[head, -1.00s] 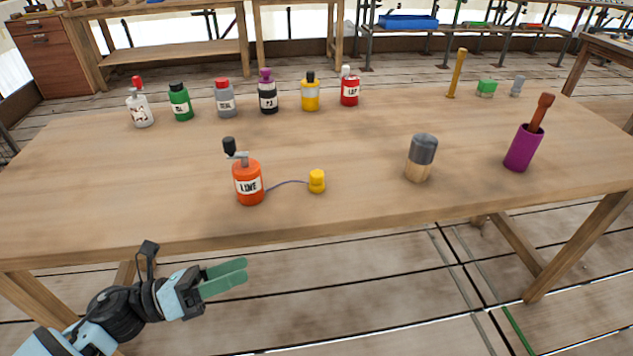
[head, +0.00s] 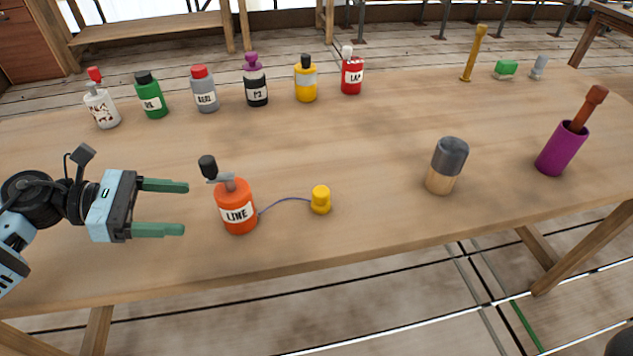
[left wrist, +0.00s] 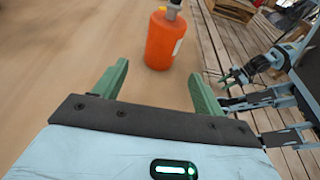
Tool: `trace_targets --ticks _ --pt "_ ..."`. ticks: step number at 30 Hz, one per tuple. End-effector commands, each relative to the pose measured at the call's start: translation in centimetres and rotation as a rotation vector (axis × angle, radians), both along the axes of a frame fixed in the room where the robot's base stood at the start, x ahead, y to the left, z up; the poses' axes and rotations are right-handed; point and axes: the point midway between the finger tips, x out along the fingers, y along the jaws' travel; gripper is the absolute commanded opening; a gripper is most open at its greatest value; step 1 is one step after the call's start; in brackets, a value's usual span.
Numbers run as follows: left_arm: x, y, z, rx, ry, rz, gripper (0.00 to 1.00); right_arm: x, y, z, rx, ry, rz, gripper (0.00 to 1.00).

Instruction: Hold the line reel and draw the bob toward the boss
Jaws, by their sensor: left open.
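The orange line reel (head: 236,208), labelled LINE and with a dark crank knob, stands upright near the table's front edge. A thin purple line runs from it to the yellow bob (head: 321,200), upright on the table to its right. Nothing in view is labelled as the boss; a cylinder with a dark grey top and pale wood base (head: 446,166) stands farther right. My left gripper (head: 187,208) is open and empty, just left of the reel, fingers pointing at it. The left wrist view shows the reel (left wrist: 165,42) ahead, beyond the fingertips. My right gripper (left wrist: 235,76) shows small there; its opening is unclear.
Several bottles, including a green one (head: 151,95) and a red one (head: 352,73), line the table's back. A purple cup (head: 560,149) with a brown-handled tool stands at the right. A gold rod (head: 474,54) and green block (head: 506,68) are behind. Table between bob and grey-topped cylinder is clear.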

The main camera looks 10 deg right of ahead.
Motion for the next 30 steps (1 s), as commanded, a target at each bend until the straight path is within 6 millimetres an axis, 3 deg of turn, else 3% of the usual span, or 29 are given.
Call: trace_targets --ticks 11,30 --pt "0.0 -1.2 -0.3 0.000 0.001 -0.002 0.70 -0.9 0.0 -0.3 -0.001 0.021 0.000 0.36" --pt "0.0 -8.4 -2.6 -0.001 0.001 -0.001 0.70 -0.8 0.0 0.0 0.001 0.015 -0.001 0.36"
